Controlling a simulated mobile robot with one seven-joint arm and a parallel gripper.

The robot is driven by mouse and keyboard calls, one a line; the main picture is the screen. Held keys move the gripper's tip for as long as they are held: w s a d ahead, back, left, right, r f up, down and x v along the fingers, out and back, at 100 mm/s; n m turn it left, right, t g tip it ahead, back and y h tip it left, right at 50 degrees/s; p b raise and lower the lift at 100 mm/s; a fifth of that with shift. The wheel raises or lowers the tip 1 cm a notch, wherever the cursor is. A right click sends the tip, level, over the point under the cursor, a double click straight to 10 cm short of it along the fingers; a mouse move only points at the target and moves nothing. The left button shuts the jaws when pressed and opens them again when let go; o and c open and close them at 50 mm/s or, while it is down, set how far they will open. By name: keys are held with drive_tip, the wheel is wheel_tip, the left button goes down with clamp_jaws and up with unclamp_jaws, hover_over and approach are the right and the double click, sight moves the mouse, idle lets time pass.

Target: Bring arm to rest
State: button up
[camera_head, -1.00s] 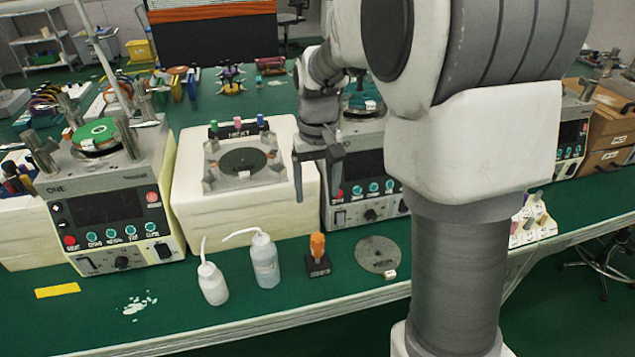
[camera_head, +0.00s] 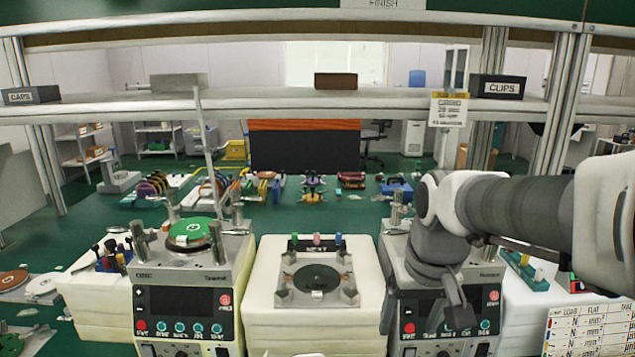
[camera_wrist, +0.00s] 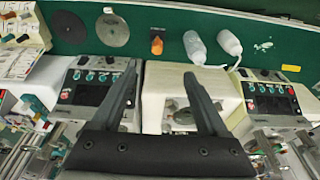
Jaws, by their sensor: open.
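My arm reaches in from the right edge of the head view. My gripper (camera_head: 448,318) hangs pointing down in front of the right-hand lapping machine (camera_head: 484,335). In the wrist view my gripper (camera_wrist: 159,75) shows two dark fingers spread apart with nothing between them. The white block with a dark round plate (camera_wrist: 154,110) lies beyond and between the fingers. Whether a finger touches the machine cannot be told.
The left machine (camera_head: 188,270) carries a green disc (camera_head: 188,232). The white block (camera_head: 300,325) stands between the machines. A shelf (camera_head: 300,103) crosses above the bench. The wrist view shows two white bottles (camera_wrist: 194,47), an orange-handled item (camera_wrist: 157,45) and a grey disc (camera_wrist: 112,30).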

drive_tip(key=s+r+t+p, duration=0.1)
drive_tip(key=s+r+t, duration=0.2)
drive_tip(key=s, duration=0.8)
drive_tip(key=shift+s+r+p, duration=0.15)
drive_tip(key=shift+r+p, duration=0.2)
drive_tip(key=shift+p, duration=0.05)
